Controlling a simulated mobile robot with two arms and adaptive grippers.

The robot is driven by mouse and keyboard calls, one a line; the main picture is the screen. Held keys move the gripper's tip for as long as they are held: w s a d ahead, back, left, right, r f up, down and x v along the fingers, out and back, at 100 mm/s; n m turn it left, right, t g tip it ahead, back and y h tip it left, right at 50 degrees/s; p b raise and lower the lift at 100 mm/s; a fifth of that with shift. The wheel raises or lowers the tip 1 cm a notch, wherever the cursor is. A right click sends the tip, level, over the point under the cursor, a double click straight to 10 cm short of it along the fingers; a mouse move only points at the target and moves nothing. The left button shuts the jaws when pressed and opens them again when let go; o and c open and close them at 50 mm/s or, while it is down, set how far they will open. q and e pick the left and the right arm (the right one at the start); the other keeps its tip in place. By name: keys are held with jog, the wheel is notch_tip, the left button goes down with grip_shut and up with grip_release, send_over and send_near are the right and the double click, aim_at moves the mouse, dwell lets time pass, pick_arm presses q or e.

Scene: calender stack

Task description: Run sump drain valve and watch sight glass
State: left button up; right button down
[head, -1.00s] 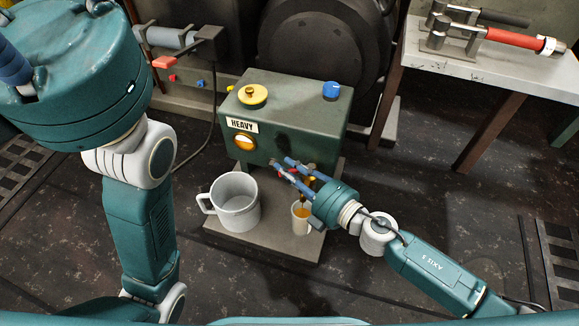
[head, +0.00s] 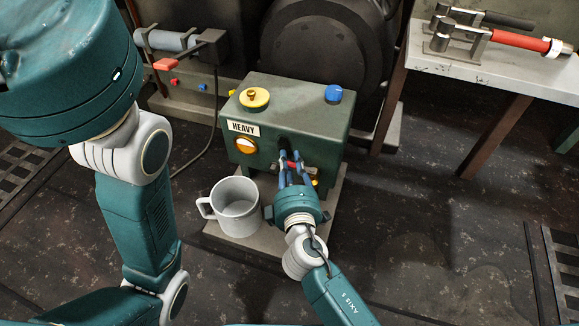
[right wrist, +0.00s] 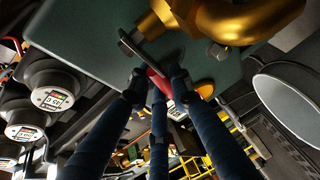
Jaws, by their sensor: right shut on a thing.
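The green box labelled HEAVY (head: 300,118) stands on a low pale plate. The round sight glass (head: 245,146) on its front looks orange below and pale above. My right gripper (head: 291,166) is at the lower front of the box, its blue fingers shut around the red drain valve handle (head: 293,165). In the right wrist view the red handle (right wrist: 158,86) sits between the fingertips, below a brass pipe (right wrist: 235,18). A grey mug (head: 237,206) stands on the plate left of the gripper; it also shows in the right wrist view (right wrist: 290,98). My left gripper is out of view.
The box top carries a yellow cap (head: 254,97) and a blue cap (head: 333,93). A pale bench (head: 480,68) with a red-handled tool (head: 515,40) is at the upper right. A cable hangs left of the box. The floor at the right is clear.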

jog(key=shift+d+f, duration=0.1)
jog(key=shift+d, duration=0.05)
dwell(0.3)
jog(key=c, duration=1.5)
grip_release()
jog(key=shift+c, duration=0.2)
